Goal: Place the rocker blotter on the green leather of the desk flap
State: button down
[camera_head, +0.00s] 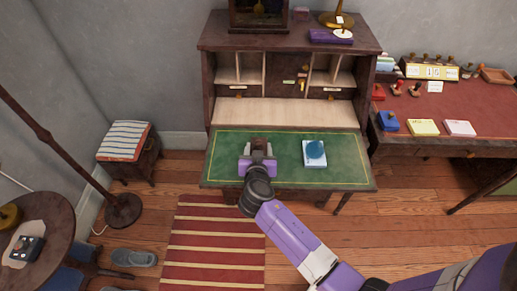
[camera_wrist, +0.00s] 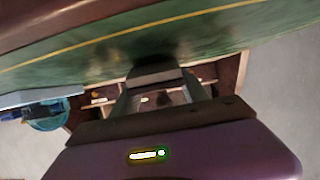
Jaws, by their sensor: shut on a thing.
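The desk flap is folded down and its green leather (camera_head: 225,165) has a thin gold border line. The leather also shows in the wrist view (camera_wrist: 215,35). My gripper (camera_head: 259,153) is over the left half of the flap, shut on a small brown thing, which I take to be the rocker blotter (camera_head: 260,143). In the wrist view a dark piece of it (camera_wrist: 155,75) shows between the fingertips of my gripper (camera_wrist: 158,88), against the leather. Whether it touches the leather I cannot tell. My gripper hides part of it.
The desk's pigeonholes (camera_head: 240,68) rise behind. A red-topped table (camera_head: 440,108) with stamps and pads stands right. The flap's far left and right end are clear.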

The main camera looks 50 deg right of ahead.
jog(key=shift+f, duration=0.15)
jog(key=c, duration=0.6)
grip_release()
jog(key=shift+r, duration=0.2)
jog(key=b+v, duration=0.1)
jog(key=v, duration=1.1)
jog(key=shift+a+f+b, duration=0.1)
jog(key=shift+b, duration=0.25)
